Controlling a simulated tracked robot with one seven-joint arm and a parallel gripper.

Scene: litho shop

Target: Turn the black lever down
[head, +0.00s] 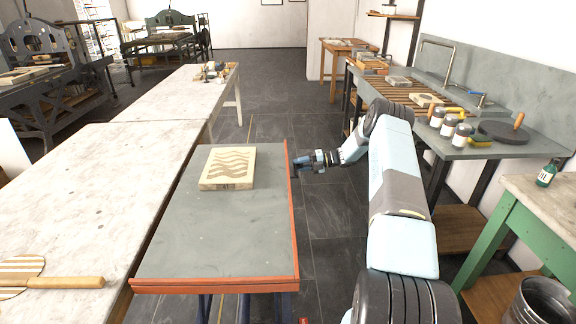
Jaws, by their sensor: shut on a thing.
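My gripper (299,164) is at the right edge of the grey-topped table with orange edging (215,240). My arm reaches to it from the right. The gripper is shut on a small dark piece at that edge, which appears to be the black lever (294,172). The fingers and the table's edge hide most of the lever, and its angle cannot be made out.
A pale block with a wavy brown pattern (228,167) lies on the grey tabletop. A long pale bench (95,190) adjoins on the left. A sink counter (470,145) with jars stands right, and a green-legged table (508,225) nearer. Dark floor (325,225) lies between.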

